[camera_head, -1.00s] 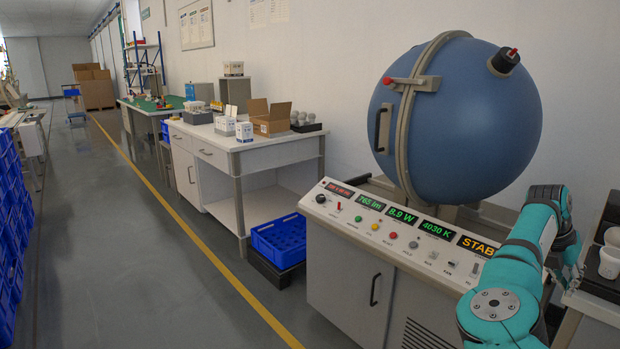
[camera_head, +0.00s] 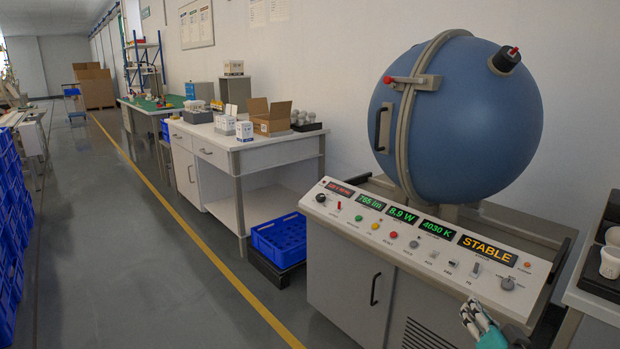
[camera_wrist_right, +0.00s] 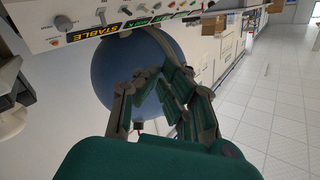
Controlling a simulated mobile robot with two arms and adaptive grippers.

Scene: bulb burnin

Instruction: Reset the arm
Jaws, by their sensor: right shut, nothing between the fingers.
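My right gripper (camera_head: 474,318) shows at the lower right of the head view, in front of the control panel's near edge and apart from it. In the right wrist view my right gripper (camera_wrist_right: 160,82) is shut and empty, its fingers meeting in front of the blue sphere. The blue sphere (camera_head: 475,120) sits closed on the test cabinet (camera_head: 345,275). My left gripper is not in view.
A white bench (camera_head: 245,150) to the left carries an open cardboard box (camera_head: 270,122) and small cartons. A side table at the right edge holds a white cup (camera_head: 610,262). The aisle floor is clear.

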